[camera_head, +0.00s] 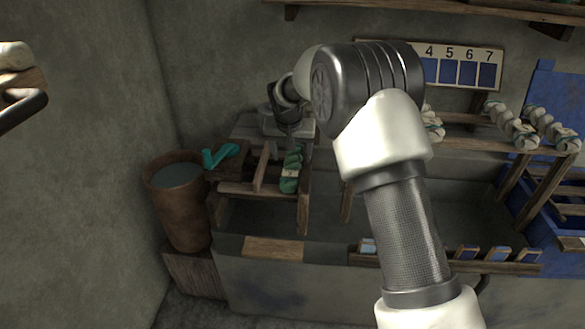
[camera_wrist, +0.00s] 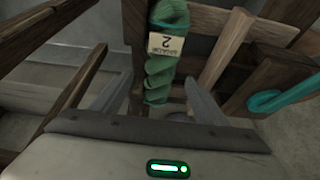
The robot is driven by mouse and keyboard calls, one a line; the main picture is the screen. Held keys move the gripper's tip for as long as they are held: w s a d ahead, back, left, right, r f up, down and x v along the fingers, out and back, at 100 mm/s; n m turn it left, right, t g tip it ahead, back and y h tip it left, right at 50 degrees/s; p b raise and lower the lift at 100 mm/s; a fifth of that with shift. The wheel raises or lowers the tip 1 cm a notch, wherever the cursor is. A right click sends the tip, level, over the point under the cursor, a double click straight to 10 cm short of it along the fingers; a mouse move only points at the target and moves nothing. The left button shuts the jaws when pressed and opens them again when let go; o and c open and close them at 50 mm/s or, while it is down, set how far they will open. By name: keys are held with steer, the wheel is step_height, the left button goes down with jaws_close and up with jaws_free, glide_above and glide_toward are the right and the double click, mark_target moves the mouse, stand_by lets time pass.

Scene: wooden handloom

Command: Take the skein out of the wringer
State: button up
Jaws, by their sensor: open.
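The green skein (camera_head: 290,170) hangs twisted at the wooden wringer (camera_head: 247,189), left of centre in the head view. In the wrist view the skein (camera_wrist: 160,80) hangs with a pale tag marked 2, between the wringer's wooden bars (camera_wrist: 226,45). My gripper (camera_head: 288,128) is just above the skein. Its two fingers (camera_wrist: 152,97) are open, one on each side of the skein's lower end in the wrist view, with gaps to both.
A brown bucket of dark liquid (camera_head: 178,202) stands left of the wringer. Pale skeins (camera_head: 513,127) hang on a wooden rack (camera_head: 463,144) at the right. A numbered board (camera_head: 459,65) is on the back wall. A low trough wall (camera_head: 330,290) runs along the front.

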mark_target(292, 162)
steer(key=x, duration=0.3)
steer(key=shift+s+f+b, duration=0.25)
steer(key=shift+b, duration=0.05)
steer(key=shift+w+f, duration=0.25)
steer(key=shift+f, duration=0.1)
steer(key=c, duration=1.2)
steer(key=shift+r, duration=0.1)
steer(key=shift+c, duration=0.2)
steer(key=shift+r, duration=0.1)
